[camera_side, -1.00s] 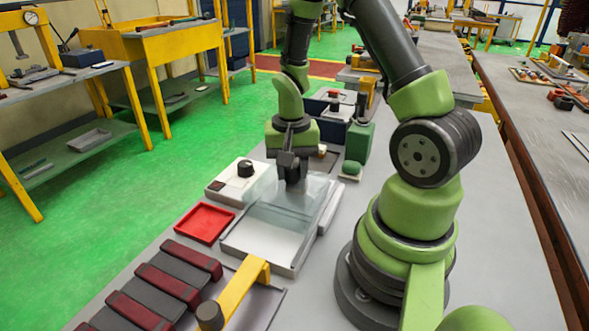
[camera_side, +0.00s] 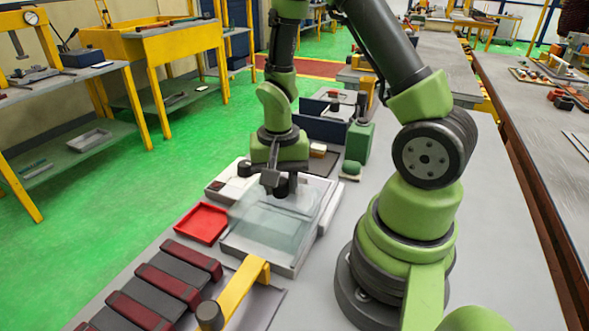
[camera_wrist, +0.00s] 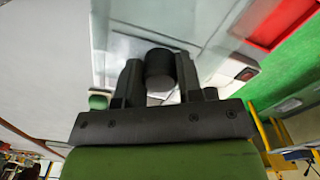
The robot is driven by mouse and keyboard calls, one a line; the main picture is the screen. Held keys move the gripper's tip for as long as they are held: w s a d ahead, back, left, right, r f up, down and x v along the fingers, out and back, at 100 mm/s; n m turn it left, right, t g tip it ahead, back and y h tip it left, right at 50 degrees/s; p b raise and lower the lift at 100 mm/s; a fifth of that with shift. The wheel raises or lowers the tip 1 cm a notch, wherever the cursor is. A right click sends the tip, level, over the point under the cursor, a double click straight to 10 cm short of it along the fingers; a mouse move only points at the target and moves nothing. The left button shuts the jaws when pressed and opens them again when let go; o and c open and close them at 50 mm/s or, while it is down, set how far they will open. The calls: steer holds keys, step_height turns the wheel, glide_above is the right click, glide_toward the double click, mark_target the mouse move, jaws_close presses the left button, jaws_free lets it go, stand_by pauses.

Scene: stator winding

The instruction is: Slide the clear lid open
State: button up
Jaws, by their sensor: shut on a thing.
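The clear lid (camera_side: 268,222) lies over the grey-white box (camera_side: 262,264) on the table, in the middle of the side view. Much of the box floor shows through it. My gripper (camera_side: 284,188) is at the lid's far part, pointing down. In the wrist view, a dark round knob (camera_wrist: 159,68) stands between the fingers of my gripper (camera_wrist: 157,78), which is shut on it. The knob's lower end is hidden in both views. The lid's exact edges are hard to make out.
A red tray (camera_side: 202,223) sits close to the box's left. A white unit with a dark knob (camera_side: 222,187) stands behind the tray. A yellow bar (camera_side: 237,293) and dark red-ended blocks (camera_side: 162,285) are in front.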

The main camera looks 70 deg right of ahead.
mark_target(275, 202)
steer(key=shift+w+a, duration=0.1)
steer(key=shift+a, duration=1.15)
steer(key=o, duration=0.7)
steer(key=shift+r, duration=3)
steer(key=shift+r, duration=0.15)
steer(key=s+a+r+n+t+y, duration=0.1)
steer(key=s+a+r+n+t, duration=0.2)
steer(key=r, duration=0.5)
steer(key=s+a+r+n+t+y, duration=0.1)
steer(key=s+a+r+n+t, duration=0.2)
steer(key=r, duration=0.5)
steer(key=shift+s+a+n+t, duration=0.2)
steer(key=shift+s+n+t, duration=0.4)
steer(key=shift+s+n, duration=0.5)
